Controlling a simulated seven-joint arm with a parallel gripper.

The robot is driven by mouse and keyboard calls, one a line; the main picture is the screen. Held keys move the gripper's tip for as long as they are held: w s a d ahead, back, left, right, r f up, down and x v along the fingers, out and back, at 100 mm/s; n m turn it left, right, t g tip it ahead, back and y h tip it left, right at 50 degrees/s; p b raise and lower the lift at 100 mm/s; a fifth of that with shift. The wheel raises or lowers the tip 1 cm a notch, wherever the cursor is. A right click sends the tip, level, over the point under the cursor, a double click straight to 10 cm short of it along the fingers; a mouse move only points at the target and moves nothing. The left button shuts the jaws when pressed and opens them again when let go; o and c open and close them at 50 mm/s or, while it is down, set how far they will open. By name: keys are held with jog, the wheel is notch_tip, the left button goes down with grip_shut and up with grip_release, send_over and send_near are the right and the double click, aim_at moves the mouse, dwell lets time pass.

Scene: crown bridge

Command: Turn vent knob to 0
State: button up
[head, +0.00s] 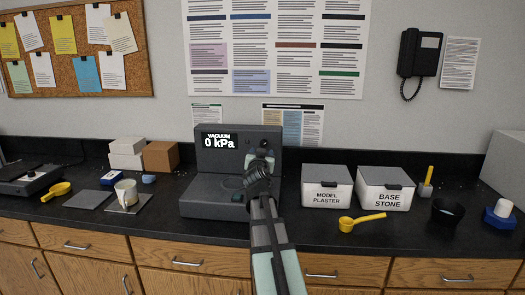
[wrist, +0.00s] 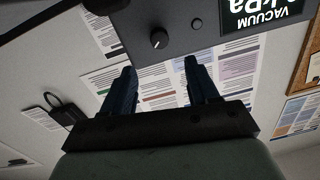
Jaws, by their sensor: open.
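The grey vacuum unit (head: 238,133) stands on the counter in the head view, its display (head: 220,141) reading "VACUUM 0 kPa". In the wrist view, which is upside down, a small dark round knob (wrist: 159,40) with a light pointer mark sits on the unit's grey panel (wrist: 190,28). My gripper (wrist: 160,65) is open and empty, its two dark fingers spread to either side of the knob's line and apart from it. In the head view my gripper (head: 262,165) is in front of the unit's right side and covers part of the panel. I cannot read any scale at the knob.
Model plaster (head: 326,188) and base stone (head: 385,192) boxes stand right of the unit, with a yellow scoop (head: 360,221) in front. White and brown boxes (head: 160,156) and a cup (head: 127,193) are to the left. A poster (head: 275,45) hangs behind.

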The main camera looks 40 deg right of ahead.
jog(key=v, duration=0.4)
jog(key=shift+s+a, duration=0.1)
jog(key=d+r+m, duration=0.2)
jog(key=d+r, duration=0.1)
jog(key=r, duration=0.8)
jog(key=n+g+y, duration=0.2)
jog(key=g+y, duration=0.1)
send_near(263, 144)
jog(key=shift+n, duration=0.3)
jog(key=x, duration=0.8)
jog(key=shift+d+f, duration=0.25)
jog(key=shift+d, duration=0.1)
jog(key=c, duration=1)
